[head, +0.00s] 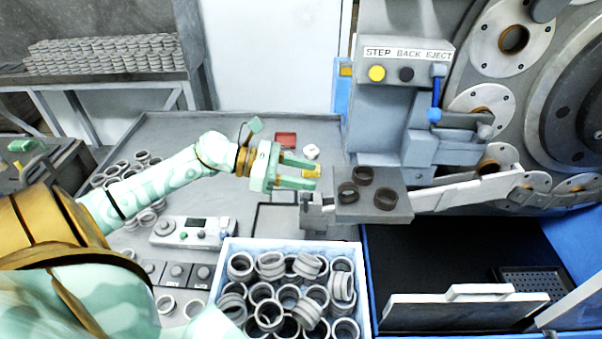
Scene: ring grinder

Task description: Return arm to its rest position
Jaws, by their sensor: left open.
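My left arm comes in from the left and reaches over the grey table. My left gripper (300,173) is open, its two green fingers pointing right. I see no ring held between the fingers. The gripper is left of the grinder's small grey shelf (400,212), which carries several dark rings (362,175). My right gripper is not in view.
A white-rimmed bin (366,290) full of grey rings stands at the front. A control box (190,232) and loose rings (120,170) are on the table (180,130). The grinder (400,120) with its button panel stands at the right. A red tray (286,140) lies behind the gripper.

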